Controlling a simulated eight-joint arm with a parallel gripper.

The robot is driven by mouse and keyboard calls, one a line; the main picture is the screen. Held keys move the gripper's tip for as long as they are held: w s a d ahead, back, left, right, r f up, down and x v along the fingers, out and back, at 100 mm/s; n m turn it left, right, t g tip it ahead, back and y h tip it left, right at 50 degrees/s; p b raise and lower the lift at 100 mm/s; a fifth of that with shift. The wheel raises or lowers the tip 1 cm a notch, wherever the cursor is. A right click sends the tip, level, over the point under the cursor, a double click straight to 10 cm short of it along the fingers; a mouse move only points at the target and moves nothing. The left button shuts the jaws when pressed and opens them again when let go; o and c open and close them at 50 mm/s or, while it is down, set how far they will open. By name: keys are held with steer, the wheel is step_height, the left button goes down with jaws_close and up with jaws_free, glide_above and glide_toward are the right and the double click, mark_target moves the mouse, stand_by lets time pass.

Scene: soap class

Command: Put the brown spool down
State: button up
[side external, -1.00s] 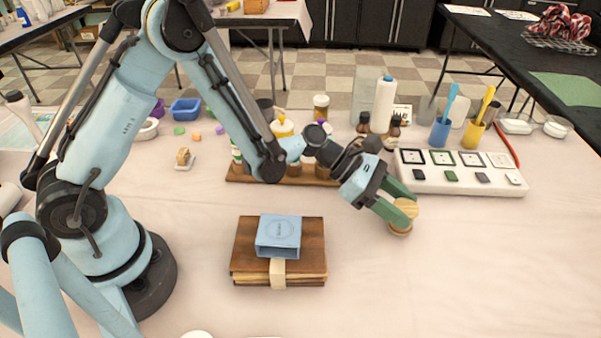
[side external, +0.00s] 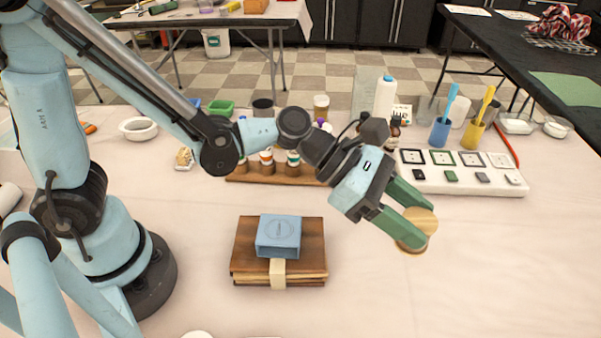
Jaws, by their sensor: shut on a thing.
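The brown spool (side external: 421,226) is light wood with round end discs. It is at the right of centre in the side external view. My gripper (side external: 416,226) has its two green fingers shut on the spool, one on each side. The spool is tilted and appears to be held above the pale tabletop (side external: 480,275); the exact gap is hard to judge. The fingers hide part of the spool.
A white board (side external: 455,188) with framed squares and small blocks lies behind the spool. Blue (side external: 440,132) and yellow (side external: 472,135) cups stand behind it. The table's front right is clear.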

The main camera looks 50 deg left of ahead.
steer(key=s+d+m+g, duration=0.2)
steer(key=s+m+g, duration=0.35)
steer(key=s, duration=0.35)
steer(key=s+d+m+g, duration=0.3)
steer(key=s+m+g, duration=0.25)
steer(key=s, duration=0.25)
steer(key=shift+n+y, duration=0.3)
steer(key=shift+n, duration=0.1)
steer(key=w+a+f, duration=0.1)
steer(key=w+f, duration=0.1)
steer(key=w, duration=0.1)
steer(key=w+f, duration=0.2)
steer(key=w, duration=0.2)
steer(key=w+a+f, duration=0.1)
steer(key=w+f, duration=0.1)
steer(key=w, duration=0.1)
steer(key=shift+w+a+f, duration=0.3)
steer(key=shift+w, duration=0.1)
steer(key=shift+f, duration=1.95)
steer(key=o, duration=1)
steer(key=shift+f, duration=0.1)
